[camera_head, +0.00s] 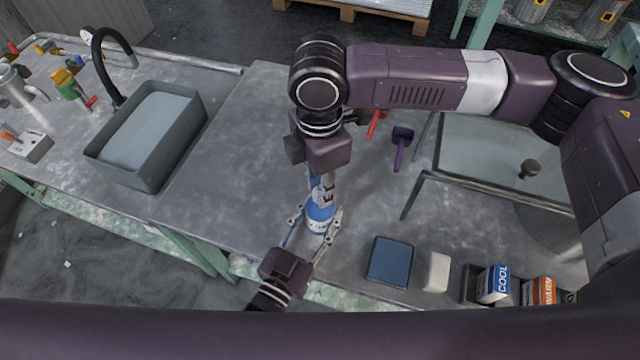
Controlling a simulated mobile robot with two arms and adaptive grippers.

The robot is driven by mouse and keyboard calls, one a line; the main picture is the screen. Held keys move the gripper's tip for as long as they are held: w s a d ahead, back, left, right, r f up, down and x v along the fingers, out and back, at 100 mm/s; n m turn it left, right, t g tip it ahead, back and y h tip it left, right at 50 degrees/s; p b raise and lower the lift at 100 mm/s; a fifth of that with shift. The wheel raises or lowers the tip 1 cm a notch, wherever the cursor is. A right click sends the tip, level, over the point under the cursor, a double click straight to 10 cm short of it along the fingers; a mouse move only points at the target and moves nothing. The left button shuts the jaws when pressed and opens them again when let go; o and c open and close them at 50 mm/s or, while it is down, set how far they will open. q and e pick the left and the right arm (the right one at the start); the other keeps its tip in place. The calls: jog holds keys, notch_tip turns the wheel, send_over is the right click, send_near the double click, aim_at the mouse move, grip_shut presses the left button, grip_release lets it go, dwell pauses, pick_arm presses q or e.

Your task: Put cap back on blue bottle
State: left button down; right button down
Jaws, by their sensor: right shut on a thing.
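The blue bottle (320,220) stands upright near the front edge of the work table, with a white label band. My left gripper (314,220) reaches in from below in the picture, with one finger on each side of the bottle, and looks shut on it. My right gripper (324,188) points down from above, directly over the bottle top. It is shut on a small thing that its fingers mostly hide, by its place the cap. The bottle's mouth is hidden, so I cannot tell whether the cap touches it.
A blue block (389,262) and a white block (436,272) lie right of the bottle, beside the COOL box (493,284) and WARM box (538,291). A purple hammer-like tool (401,146) lies behind. A grey basin (147,135) stands left; the table between is clear.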

jog(key=c, duration=1.6)
grip_release()
jog(key=shift+r, duration=0.1)
notch_tip(320, 180, up, 12)
jog(key=shift+f, duration=0.1)
pick_arm(q)
jog(key=c, duration=1.1)
grip_release()
